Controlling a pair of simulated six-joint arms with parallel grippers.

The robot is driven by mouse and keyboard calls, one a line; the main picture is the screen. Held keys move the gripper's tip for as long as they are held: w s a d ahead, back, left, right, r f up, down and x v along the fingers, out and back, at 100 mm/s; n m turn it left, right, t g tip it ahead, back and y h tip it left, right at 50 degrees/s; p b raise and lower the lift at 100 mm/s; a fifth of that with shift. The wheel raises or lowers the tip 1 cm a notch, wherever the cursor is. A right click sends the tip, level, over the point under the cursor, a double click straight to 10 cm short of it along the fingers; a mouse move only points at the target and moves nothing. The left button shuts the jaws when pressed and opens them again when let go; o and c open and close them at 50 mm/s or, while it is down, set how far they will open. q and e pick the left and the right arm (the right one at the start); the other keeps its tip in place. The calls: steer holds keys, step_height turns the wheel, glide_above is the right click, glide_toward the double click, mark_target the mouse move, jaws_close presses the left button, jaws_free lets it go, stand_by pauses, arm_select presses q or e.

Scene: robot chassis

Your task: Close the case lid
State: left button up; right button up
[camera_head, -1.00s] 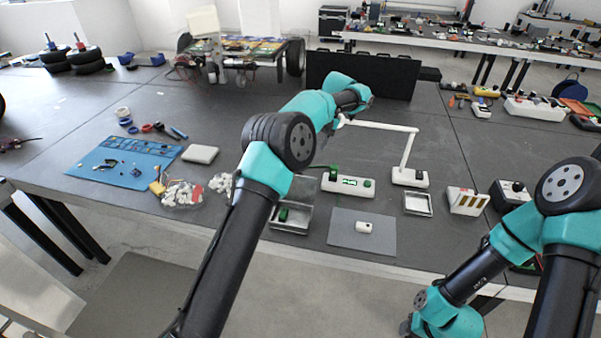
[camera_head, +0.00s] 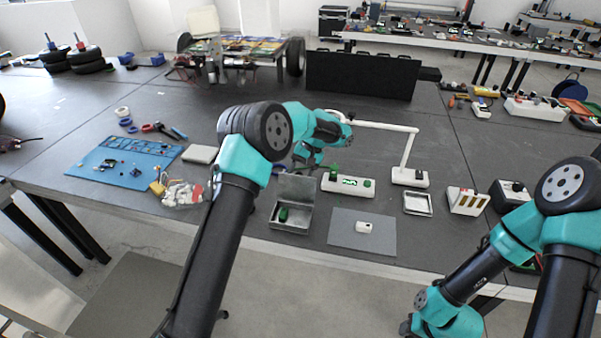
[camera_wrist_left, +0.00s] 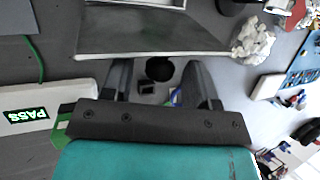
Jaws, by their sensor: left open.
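The case is a small grey metal box (camera_head: 275,219) near the front of the table, with a green piece (camera_head: 283,214) inside it. Its lid (camera_head: 296,187) stands raised along the far edge. In the left wrist view the lid (camera_wrist_left: 150,36) is a wide grey panel just ahead of my fingers. My left gripper (camera_wrist_left: 158,76) is open and empty, with its fingertips close to the lid's edge; I cannot tell whether they touch. In the head view the left gripper (camera_head: 303,168) is behind the lid, partly hidden. My right gripper is out of view.
A white device with a PASS display (camera_head: 348,185) stands right of the case, with a white lamp (camera_head: 408,177) beyond. A grey mat (camera_head: 345,240) holds a small white part (camera_head: 364,227). A bag of white pieces (camera_head: 183,193) lies to the left.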

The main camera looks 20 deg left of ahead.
arm_select(q)
steer(key=shift+c, duration=0.2)
jaws_close()
stand_by(0.3)
